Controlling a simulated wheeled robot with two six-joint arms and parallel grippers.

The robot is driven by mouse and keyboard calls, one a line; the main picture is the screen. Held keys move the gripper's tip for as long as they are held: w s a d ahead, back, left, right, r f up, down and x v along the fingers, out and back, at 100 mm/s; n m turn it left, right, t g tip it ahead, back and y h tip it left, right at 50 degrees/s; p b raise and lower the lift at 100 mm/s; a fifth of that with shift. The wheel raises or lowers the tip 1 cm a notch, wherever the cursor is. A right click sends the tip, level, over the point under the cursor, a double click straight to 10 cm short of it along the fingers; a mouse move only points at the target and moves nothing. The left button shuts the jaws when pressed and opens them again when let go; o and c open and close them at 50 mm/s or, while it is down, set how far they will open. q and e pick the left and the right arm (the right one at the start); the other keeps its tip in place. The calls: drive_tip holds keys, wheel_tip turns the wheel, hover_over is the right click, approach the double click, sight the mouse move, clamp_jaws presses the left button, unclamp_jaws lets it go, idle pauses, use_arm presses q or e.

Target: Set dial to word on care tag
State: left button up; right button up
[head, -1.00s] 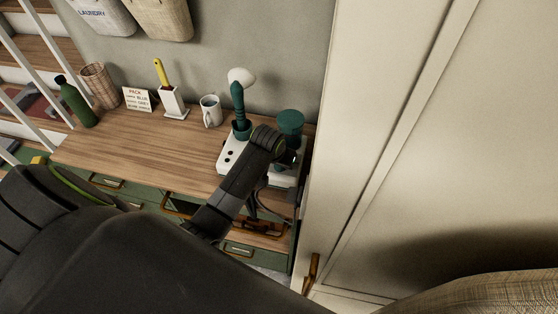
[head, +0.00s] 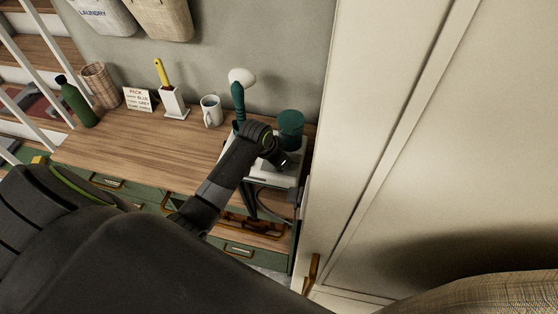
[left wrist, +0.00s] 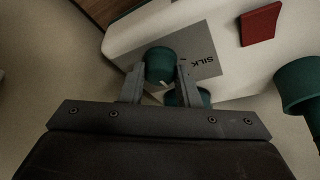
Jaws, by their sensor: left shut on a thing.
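The white appliance (head: 287,178) stands at the right end of the wooden bench, partly behind my left arm. In the left wrist view, its top (left wrist: 225,13) carries a grey panel (left wrist: 203,65) with the word SILK printed on it. A teal round dial (left wrist: 160,64) sits on this panel with a small pale mark at its lower edge. My left gripper (left wrist: 160,82) is shut on the dial, one finger on each side; in the head view the gripper (head: 283,163) reaches down onto the appliance. Other dial words are hidden or out of view. I cannot make out a care tag.
A red piece (left wrist: 260,23) and a teal cylinder (left wrist: 302,84) are near the gripper; a teal cylinder (head: 291,122) rises behind it. A teal-handled tool (head: 238,92), mug (head: 211,111) and sign (head: 138,99) stand further left. A tall cream door (head: 400,150) borders the right.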

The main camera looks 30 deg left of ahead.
use_arm(q)
drive_tip(key=m, duration=0.2)
drive_tip(key=m+g+h, duration=0.1)
drive_tip(key=m, duration=0.2)
drive_tip(key=shift+w+a+h, duration=0.15)
drive_tip(key=shift+a+h, duration=0.05)
drive_tip(key=shift+h, duration=0.1)
drive_tip(key=shift+w+a+m+g+h+b, duration=0.15)
drive_tip(key=shift+m+g+b, duration=0.25)
drive_tip(key=shift+m, duration=0.8)
drive_tip(key=shift+s+d+m+g+h+b, duration=0.1)
drive_tip(key=shift+m+g+h+b, duration=0.25)
drive_tip(key=shift+m, duration=0.85)
drive_tip(key=o, duration=1)
drive_tip(key=b+v, duration=0.4)
drive_tip(key=v, duration=1.3)
drive_tip(key=shift+w+a+r, duration=0.1)
drive_tip(key=shift+w+r, duration=0.05)
drive_tip(key=shift+r, duration=0.1)
drive_tip(key=shift+f, duration=0.1)
